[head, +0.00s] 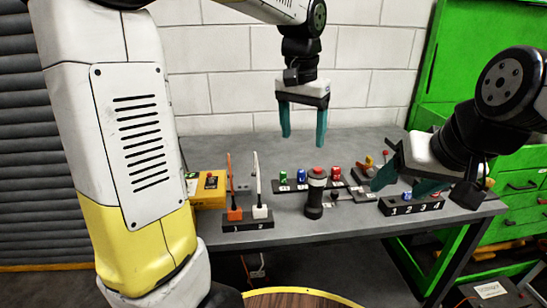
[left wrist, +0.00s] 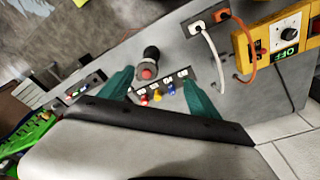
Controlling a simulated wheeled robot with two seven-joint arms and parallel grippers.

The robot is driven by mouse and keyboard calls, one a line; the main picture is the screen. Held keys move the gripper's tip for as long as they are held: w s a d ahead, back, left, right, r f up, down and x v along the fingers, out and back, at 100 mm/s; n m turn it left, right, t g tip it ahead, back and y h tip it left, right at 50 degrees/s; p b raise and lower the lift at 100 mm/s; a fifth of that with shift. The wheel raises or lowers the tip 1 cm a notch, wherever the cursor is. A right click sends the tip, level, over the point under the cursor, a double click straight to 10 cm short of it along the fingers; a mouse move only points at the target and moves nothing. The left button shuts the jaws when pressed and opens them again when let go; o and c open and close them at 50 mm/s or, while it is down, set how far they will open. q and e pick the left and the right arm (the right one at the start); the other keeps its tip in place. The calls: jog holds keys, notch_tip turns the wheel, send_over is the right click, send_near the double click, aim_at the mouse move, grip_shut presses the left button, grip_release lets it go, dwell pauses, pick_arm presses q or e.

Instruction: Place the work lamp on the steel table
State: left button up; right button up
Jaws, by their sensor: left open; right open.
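The likely work lamp (head: 315,195), a dark upright cylinder with a pale band and a red top, stands on the grey steel table (head: 350,226) near its front middle. It also shows from above in the left wrist view (left wrist: 148,70). My left gripper (head: 303,138) is open and empty, raised above the table toward the back wall, fingers pointing down; nothing is between its teal fingers. My right gripper (head: 398,186) is open over the table's right part, low by a black block marked 1 2 3 (head: 411,206). Its fingers partly hide what lies behind.
Left of the lamp is a black block with orange and white cable plugs (head: 248,224), beside a yellow box (head: 208,189). Behind it is a rack with green, blue and red pieces (head: 302,177). A green cabinet (head: 516,185) stands at right. The table's front middle is mostly clear.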

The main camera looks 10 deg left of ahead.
pick_arm(q)
jog(key=s+a+n+t, duration=0.2)
jog(key=s+a, duration=0.2)
jog(key=s, duration=0.4)
jog(key=s+a+f+n+t+h, duration=0.1)
jog(key=s+a+n+t, duration=0.1)
jog(key=s+a, duration=0.3)
jog(key=s+t, duration=0.1)
jog(key=s, duration=0.2)
jog(key=shift+a+f+h, duration=0.25)
jog(key=shift+f+h, duration=0.05)
jog(key=shift+c, duration=0.4)
dwell(0.5)
